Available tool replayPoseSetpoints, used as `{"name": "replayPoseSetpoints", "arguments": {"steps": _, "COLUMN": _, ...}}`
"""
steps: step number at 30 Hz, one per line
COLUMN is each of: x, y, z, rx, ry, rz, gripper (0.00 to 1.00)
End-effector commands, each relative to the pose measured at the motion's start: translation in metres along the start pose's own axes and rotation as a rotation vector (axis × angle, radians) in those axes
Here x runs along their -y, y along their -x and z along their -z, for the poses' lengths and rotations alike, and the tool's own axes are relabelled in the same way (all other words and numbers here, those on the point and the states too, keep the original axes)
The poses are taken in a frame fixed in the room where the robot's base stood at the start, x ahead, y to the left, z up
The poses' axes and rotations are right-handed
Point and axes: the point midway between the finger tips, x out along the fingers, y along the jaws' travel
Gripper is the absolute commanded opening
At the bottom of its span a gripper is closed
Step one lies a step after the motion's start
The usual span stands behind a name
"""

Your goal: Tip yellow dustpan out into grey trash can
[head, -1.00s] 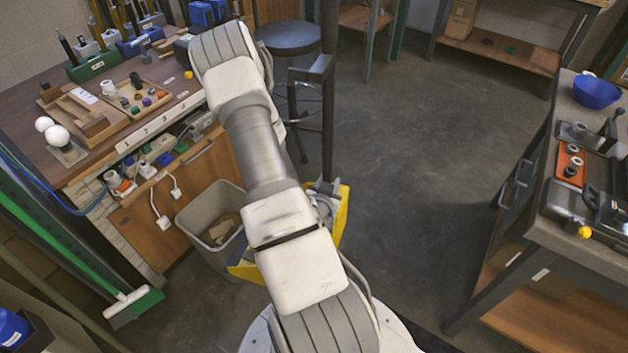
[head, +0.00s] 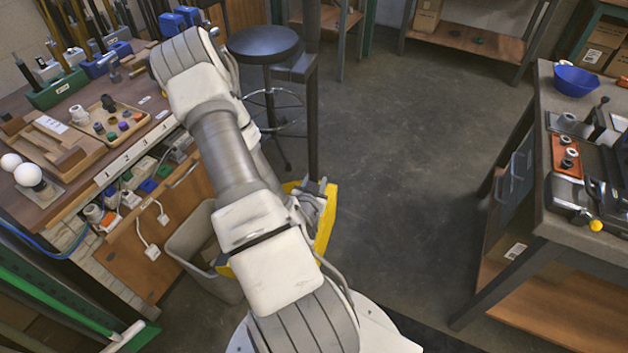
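The grey trash can (head: 180,262) stands on the floor in front of the wooden workbench, left of my arm. Its open top shows, with some brown scraps inside. The yellow dustpan (head: 328,222) shows on the right side of my arm, and a small yellow edge shows on the left, beside the can. My arm hides its middle. Grey mechanical parts, apparently my gripper (head: 308,206), show against the dustpan. The fingertips are hidden, so I cannot tell whether they grip it. I cannot tell whether the dustpan touches the can.
The workbench (head: 75,190) at left holds trays, bulbs and tools. A dark round stool (head: 264,45) stands behind my arm, near a dark post. A grey-topped bench (head: 570,235) with a blue bowl (head: 576,81) is at right. The floor between is clear.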

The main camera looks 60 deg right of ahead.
Motion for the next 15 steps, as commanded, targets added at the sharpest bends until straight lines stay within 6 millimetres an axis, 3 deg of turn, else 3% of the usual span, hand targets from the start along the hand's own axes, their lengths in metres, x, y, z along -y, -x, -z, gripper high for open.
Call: {"name": "replayPoseSetpoints", "arguments": {"steps": 15, "x": 0.0083, "y": -0.0006, "z": 0.004, "rx": -0.01, "ry": 0.014, "rz": -0.005, "gripper": 0.0}}
